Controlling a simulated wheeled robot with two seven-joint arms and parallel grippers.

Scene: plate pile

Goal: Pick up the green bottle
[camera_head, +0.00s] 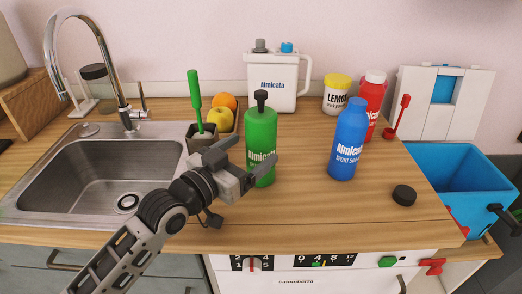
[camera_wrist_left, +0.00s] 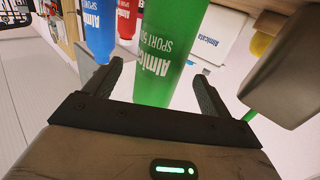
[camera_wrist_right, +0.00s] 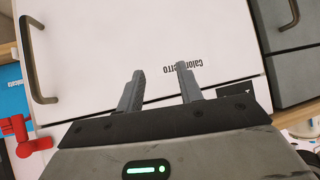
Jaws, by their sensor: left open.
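The green bottle (camera_head: 261,135) stands upright on the wooden counter, with a dark cap on top. My left gripper (camera_head: 250,164) is at the bottle in the head view, its fingers around the lower half. In the left wrist view the green bottle (camera_wrist_left: 170,50) rises between the two open fingers of the left gripper (camera_wrist_left: 158,88); I cannot tell whether either finger touches it. My right gripper shows only in its own wrist view, with its fingers (camera_wrist_right: 160,88) apart and empty, facing a white cabinet front.
A blue bottle (camera_head: 349,140) and a red bottle (camera_head: 372,100) stand right of the green one. A cup with a green brush (camera_head: 194,95) and fruit (camera_head: 220,118) are close at left. The sink (camera_head: 100,175) lies further left. A black cap (camera_head: 404,195) lies near the right edge.

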